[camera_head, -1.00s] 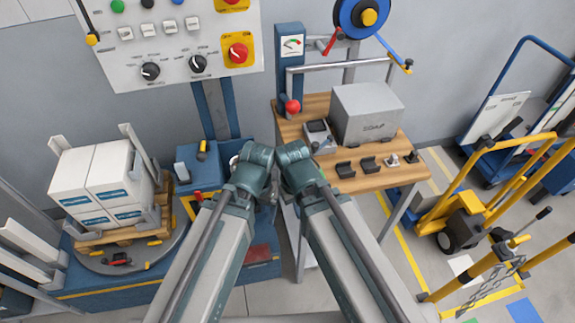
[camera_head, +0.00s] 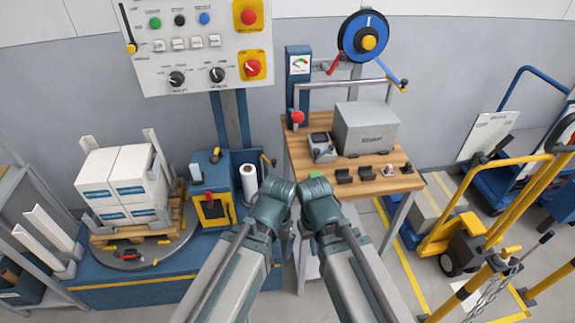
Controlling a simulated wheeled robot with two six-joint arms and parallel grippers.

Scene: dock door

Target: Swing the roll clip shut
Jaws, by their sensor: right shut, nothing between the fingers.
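A white roll (camera_head: 248,182) stands upright on the blue machine, to the right of the box with the yellow panel. A small dark lever with a yellow part (camera_head: 268,160) sits by the top of the roll. It looks like the roll clip and seems to stick out to the right, but it is too small to tell how far open it is. My right gripper (camera_head: 304,232) is shut and empty, low between my forearms and mostly hidden by its wrist. It is apart from the roll. My left gripper is hidden behind its own wrist, just right of the roll.
A wooden bench (camera_head: 375,186) with a grey box (camera_head: 366,128) and small fittings stands to the right. A wrapped-carton pallet (camera_head: 125,185) sits on the turntable at left. The control panel (camera_head: 195,45) hangs above. A yellow pallet truck (camera_head: 465,245) is at far right.

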